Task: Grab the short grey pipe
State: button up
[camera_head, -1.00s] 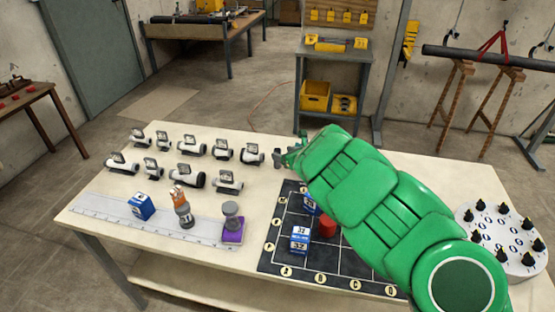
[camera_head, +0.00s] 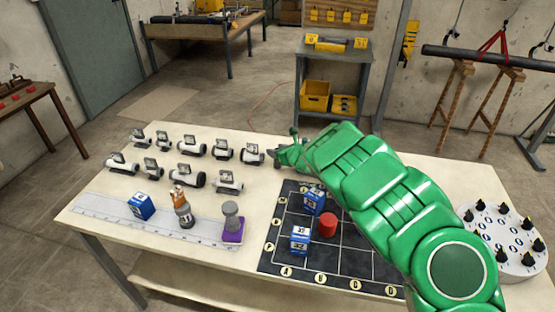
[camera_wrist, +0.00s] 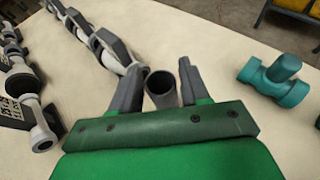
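My gripper (camera_wrist: 161,65) is open in the wrist view, with one dark finger on each side of a short grey pipe (camera_wrist: 162,88). The pipe's hollow end faces up toward the camera, and its lower part is hidden behind the gripper's green body. A narrow gap shows on the left of the pipe; contact with the right finger is hard to tell. In the head view my gripper (camera_head: 280,157) is low over the table's far side, right of the white pipe pieces. I cannot make out the grey pipe there.
A teal tee fitting (camera_wrist: 272,78) lies right of my gripper. A black grid mat (camera_head: 345,262) carries blue boxes (camera_head: 300,240) and a red cylinder (camera_head: 327,224). A white dial plate (camera_head: 505,235) is at the right.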

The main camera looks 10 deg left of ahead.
jog(key=c, duration=0.6)
